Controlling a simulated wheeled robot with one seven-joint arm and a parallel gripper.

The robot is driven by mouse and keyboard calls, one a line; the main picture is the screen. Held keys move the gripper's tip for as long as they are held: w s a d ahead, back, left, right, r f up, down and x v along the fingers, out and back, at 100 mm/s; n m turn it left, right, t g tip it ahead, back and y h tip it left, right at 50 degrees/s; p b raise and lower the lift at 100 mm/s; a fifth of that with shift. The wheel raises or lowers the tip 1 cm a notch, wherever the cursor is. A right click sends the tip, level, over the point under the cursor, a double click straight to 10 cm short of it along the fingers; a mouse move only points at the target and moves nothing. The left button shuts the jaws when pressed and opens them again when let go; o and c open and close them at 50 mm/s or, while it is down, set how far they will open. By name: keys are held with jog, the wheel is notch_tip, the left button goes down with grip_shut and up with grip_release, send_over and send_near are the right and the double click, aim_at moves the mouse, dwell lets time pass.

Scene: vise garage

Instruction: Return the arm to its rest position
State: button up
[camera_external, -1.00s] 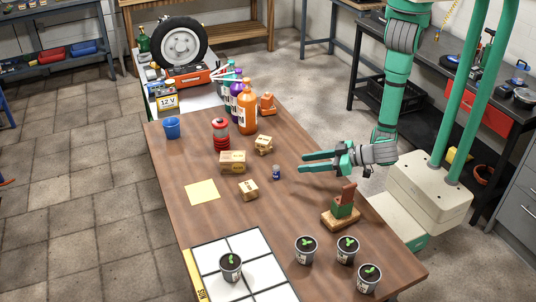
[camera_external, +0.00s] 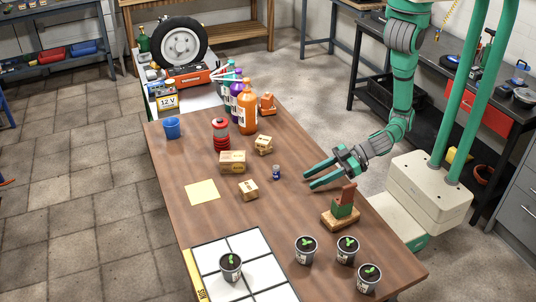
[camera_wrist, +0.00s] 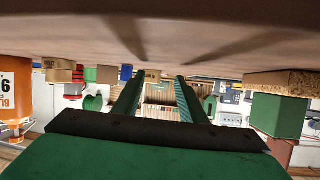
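My gripper (camera_external: 310,176) is green, open and empty. In the external view it is above the right side of the wooden table (camera_external: 170,187), pointing left, with my arm folded back toward my column on the right. It is just behind a stacked block piece (camera_external: 343,208) of red, green and wood parts and looks apart from it. In the wrist view the two fingers (camera_wrist: 153,90) are spread with nothing between them, and the picture appears upside down with the table surface along the top.
Near my gripper are a small blue can (camera_external: 276,173) and cardboard boxes (camera_external: 232,162). Potted seedlings (camera_external: 306,250) stand at the front, one on a white tiled board (camera_external: 262,274). Bottles (camera_external: 247,112) and a red canister (camera_external: 221,136) stand farther back. A dark workbench (camera_external: 432,82) is behind my arm.

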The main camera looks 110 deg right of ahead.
jog(key=s+y, duration=0.1)
jog(key=s+n+y, duration=0.1)
jog(key=s, duration=0.1)
jog(key=s+y, duration=0.1)
jog(key=s, duration=0.1)
jog(key=shift+s+a+n+t+y, duration=0.2)
jog(key=shift+a+n+t+y, duration=0.1)
jog(key=shift+t, duration=0.1)
jog(key=s, duration=0.1)
jog(key=s+d, duration=0.1)
jog(key=s, duration=0.1)
jog(key=shift+s+d+r+y, duration=0.1)
jog(key=shift+d+r+y, duration=0.1)
jog(key=shift+y, duration=0.2)
jog(key=s+d+r+t+h, duration=0.1)
jog(key=s+d+r+h, duration=0.1)
jog(key=s+d, duration=1.1)
jog(key=shift+s+r+h, duration=0.4)
jog(key=shift+s+r, duration=0.05)
jog(key=shift+s, duration=0.45)
